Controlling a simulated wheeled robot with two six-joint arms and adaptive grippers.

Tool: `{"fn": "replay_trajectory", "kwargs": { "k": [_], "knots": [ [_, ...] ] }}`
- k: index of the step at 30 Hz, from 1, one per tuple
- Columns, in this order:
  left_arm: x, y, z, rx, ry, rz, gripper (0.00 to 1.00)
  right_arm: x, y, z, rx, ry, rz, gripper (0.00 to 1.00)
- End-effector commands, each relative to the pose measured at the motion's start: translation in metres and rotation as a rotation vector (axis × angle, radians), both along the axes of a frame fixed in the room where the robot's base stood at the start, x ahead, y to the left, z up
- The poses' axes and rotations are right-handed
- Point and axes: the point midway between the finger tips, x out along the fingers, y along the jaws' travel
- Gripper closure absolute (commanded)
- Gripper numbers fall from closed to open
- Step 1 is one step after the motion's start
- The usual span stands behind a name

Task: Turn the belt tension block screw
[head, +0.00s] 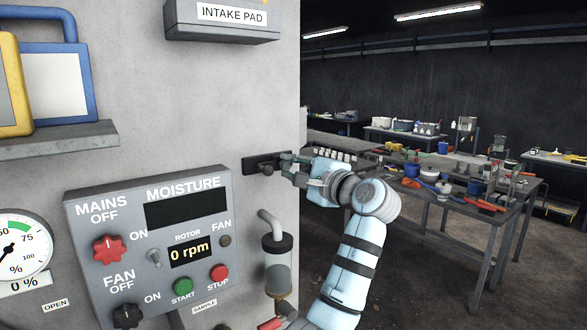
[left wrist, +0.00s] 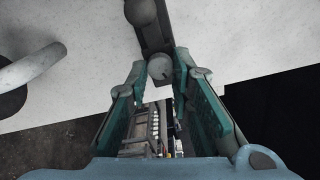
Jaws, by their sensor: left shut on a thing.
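The belt tension block (head: 252,163) is a dark bar on the grey wall panel, close to the panel's right edge. A dark round knob (head: 268,170) stands out from it. My left gripper (head: 287,160) is at the block's right end, its fingers pointing left. In the left wrist view, a grey round screw head (left wrist: 160,67) on the dark block (left wrist: 155,38) sits between the two green fingertips of my left gripper (left wrist: 158,70), which is shut on it. The knob (left wrist: 140,12) shows farther up the block.
A control box (head: 190,215) with knobs and buttons is left of the block. A glass cup with a bent pipe (head: 277,255) is below it. An intake pad (head: 222,30) juts out above. Cluttered workbenches (head: 440,165) stand in the background right.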

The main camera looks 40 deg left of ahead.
Motion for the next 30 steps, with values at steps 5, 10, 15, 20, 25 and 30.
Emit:
{"fn": "replay_trajectory", "kwargs": {
  "k": [5,10,15,20,25,30],
  "knots": [
    [-0.0002,0.0003,0.0006,0.043,0.135,0.0,1.0,0.0,0.0,0.0001,0.0,0.0,0.0,1.0],
    [-0.0003,0.0003,0.001,0.076,0.24,0.0,1.0,-0.0001,-0.0001,0.0001,0.0,0.0,0.0,1.0],
    [-0.0003,0.0004,0.0015,0.098,0.308,-0.001,1.0,0.0,-0.0002,0.0002,0.0,0.0,0.0,1.0],
    [-0.0004,0.0004,0.002,0.109,0.341,-0.001,1.0,0.0,-0.0003,0.0002,0.0,0.0,0.0,1.0],
    [-0.0005,0.0005,0.0027,0.113,0.351,0.0,1.0,-0.0001,-0.0003,0.0003,0.0,0.0,0.0,1.0],
    [-0.0005,0.0006,0.0033,0.114,0.351,-0.001,1.0,-0.0001,-0.0005,0.0003,-0.001,0.0,0.0,1.0]
  ]
}}
